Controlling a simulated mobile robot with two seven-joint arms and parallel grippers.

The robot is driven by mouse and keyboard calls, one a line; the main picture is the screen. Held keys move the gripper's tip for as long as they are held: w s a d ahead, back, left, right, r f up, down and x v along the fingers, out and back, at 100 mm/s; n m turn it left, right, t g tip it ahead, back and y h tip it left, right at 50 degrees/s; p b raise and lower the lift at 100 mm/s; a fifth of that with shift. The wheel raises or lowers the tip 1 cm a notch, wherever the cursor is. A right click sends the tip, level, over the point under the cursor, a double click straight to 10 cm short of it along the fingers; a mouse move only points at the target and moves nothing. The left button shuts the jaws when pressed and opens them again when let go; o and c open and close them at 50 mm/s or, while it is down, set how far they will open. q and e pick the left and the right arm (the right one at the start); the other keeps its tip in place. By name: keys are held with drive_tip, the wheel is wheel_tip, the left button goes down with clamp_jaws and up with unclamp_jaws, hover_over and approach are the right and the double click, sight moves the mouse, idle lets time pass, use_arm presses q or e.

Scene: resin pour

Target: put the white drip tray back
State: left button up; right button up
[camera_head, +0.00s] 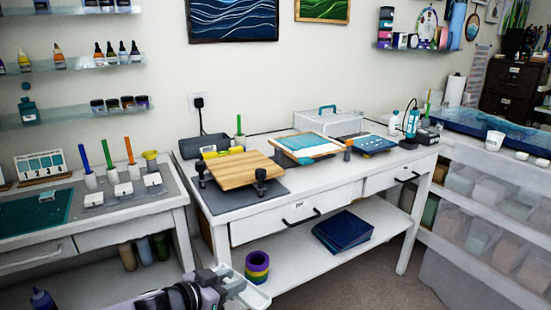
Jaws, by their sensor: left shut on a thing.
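My left gripper (229,281) is low in the picture, in front of the white table. It is shut on the white drip tray (254,293). Only part of the tray shows, jutting out to the right of the fingers; the gripper and the bottom edge of the picture hide or cut off the rest. The tray is held in the air, apart from the table. My right gripper is not in view.
The white table (335,180) carries a wooden board (240,170) on clamps, a framed teal panel (305,146) and a clear box (327,122). Its lower shelf holds tape rolls (257,266) and dark blue sheets (343,230). A left bench (110,222) holds brushes. Floor (385,288) is clear at right.

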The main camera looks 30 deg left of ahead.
use_arm(q)
drive_tip(key=w+a+r+b, duration=0.1)
drive_tip(key=a+r, duration=0.3)
drive_tip(key=a, duration=0.4)
drive_tip(key=w+a+r+m+h+b, duration=0.1)
drive_tip(key=w+a+r, duration=0.3)
drive_tip(key=a, duration=0.4)
drive_tip(key=shift+r+h, duration=0.2)
drive_tip(key=shift+h, duration=0.1)
drive_tip(key=shift+w+r, duration=0.15)
drive_tip(key=shift+r, duration=0.15)
